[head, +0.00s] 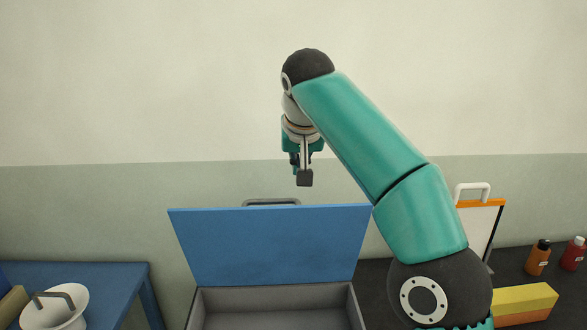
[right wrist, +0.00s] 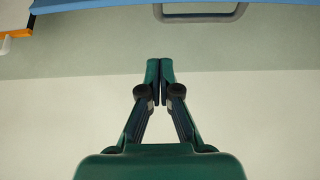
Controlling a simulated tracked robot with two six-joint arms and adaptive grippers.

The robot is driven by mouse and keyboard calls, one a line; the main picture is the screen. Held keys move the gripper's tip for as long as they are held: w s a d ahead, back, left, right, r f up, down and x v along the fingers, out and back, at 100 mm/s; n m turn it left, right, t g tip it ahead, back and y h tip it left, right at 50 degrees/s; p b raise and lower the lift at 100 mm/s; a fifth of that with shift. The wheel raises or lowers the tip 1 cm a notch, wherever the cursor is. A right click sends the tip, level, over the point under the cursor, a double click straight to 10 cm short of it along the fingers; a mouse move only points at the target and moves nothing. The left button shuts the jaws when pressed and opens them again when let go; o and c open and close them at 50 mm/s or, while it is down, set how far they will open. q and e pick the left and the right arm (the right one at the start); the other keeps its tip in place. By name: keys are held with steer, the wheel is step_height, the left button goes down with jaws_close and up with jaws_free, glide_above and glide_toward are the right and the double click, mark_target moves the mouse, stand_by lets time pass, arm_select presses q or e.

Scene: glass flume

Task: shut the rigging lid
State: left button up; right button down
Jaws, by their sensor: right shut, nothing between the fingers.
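The blue rigging lid (head: 275,245) stands open and tilted up at the back of a grey box (head: 275,308). Its grey handle (head: 270,202) shows just above the lid's top edge. In the right wrist view a blue edge of the lid (right wrist: 110,5) and the handle (right wrist: 200,15) lie along the top. My right gripper (head: 304,180) is above the lid's top edge, a little right of the handle, and appears apart from it. Its fingertips (right wrist: 160,64) are closed together with nothing between them. My left gripper is not in view.
A blue table (head: 120,275) with a white bowl (head: 55,309) is at left. At right, a dark counter (head: 505,265) holds a yellow box (head: 522,303), an orange bottle (head: 538,258), a red bottle (head: 573,254) and an orange-edged white panel (head: 480,227).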

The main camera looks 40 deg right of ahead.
mark_target(298, 207)
steer(key=f+b, duration=0.1)
steer(key=f, duration=0.1)
steer(key=w+f+b, duration=0.1)
steer(key=f, duration=0.4)
steer(key=shift+w+d+f+b, duration=0.15)
steer(key=shift+d+f+b, duration=0.15)
steer(key=shift+b, duration=0.1)
steer(key=shift+s+a+f, duration=0.1)
steer(key=shift+s+a, duration=0.05)
steer(key=shift+s, duration=0.1)
